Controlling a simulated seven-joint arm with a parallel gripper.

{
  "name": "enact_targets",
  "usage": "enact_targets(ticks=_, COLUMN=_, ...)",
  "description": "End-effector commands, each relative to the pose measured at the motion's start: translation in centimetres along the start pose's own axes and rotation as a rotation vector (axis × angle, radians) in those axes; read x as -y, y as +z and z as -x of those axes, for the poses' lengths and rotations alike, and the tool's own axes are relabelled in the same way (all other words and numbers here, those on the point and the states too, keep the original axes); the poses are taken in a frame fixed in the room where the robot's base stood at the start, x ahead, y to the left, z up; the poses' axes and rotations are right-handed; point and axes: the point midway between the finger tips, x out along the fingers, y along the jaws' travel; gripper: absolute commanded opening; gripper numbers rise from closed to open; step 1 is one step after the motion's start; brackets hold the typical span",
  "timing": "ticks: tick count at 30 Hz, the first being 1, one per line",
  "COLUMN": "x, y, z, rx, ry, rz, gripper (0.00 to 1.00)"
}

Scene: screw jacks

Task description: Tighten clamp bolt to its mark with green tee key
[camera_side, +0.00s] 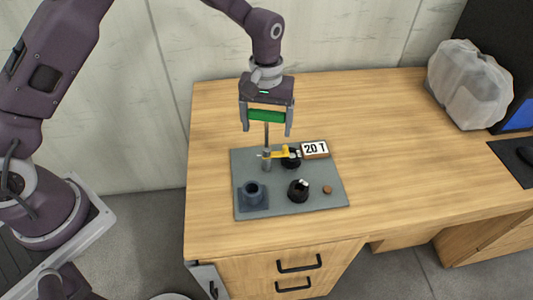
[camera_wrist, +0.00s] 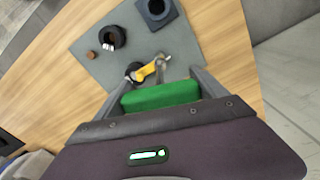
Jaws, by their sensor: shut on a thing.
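My gripper (camera_side: 267,124) is shut on the green handle of the tee key (camera_side: 265,115), above the grey mat. The key's grey shaft points straight down and its lower end meets a grey upright post (camera_side: 266,160), where the clamp bolt seems to be. I cannot tell how far it is seated, and no mark on the bolt can be made out. A yellow pointer piece (camera_side: 280,153) lies beside the post. In the wrist view the green handle (camera_wrist: 160,96) spans between my fingers, with the yellow piece (camera_wrist: 146,72) just beyond it.
A bagged object (camera_side: 468,85) stands at the back right. The table between is clear.

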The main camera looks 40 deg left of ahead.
Motion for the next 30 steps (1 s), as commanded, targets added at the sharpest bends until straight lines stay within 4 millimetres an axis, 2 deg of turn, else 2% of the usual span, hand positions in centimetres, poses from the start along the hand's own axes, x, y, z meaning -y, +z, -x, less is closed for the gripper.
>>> enact_targets(ticks=10, x=0.0, y=0.0, z=0.1, rx=-0.001, ry=0.000, rz=0.002, gripper=0.09)
enact_targets(ticks=18, x=0.0, y=0.0, z=1.5, rx=-0.001, ry=0.001, rz=0.003, gripper=0.09)
enact_targets(ticks=25, x=0.0, y=0.0, z=1.6, rx=-0.001, ry=0.001, rz=0.004, gripper=0.09)
enact_targets(ticks=28, x=-0.1, y=0.0, z=2.6, rx=-0.002, ry=0.002, rz=0.004, gripper=0.09)
enact_targets(ticks=30, x=-0.1, y=-0.1, z=4.0, rx=-0.004, ry=0.003, rz=0.004, gripper=0.09)
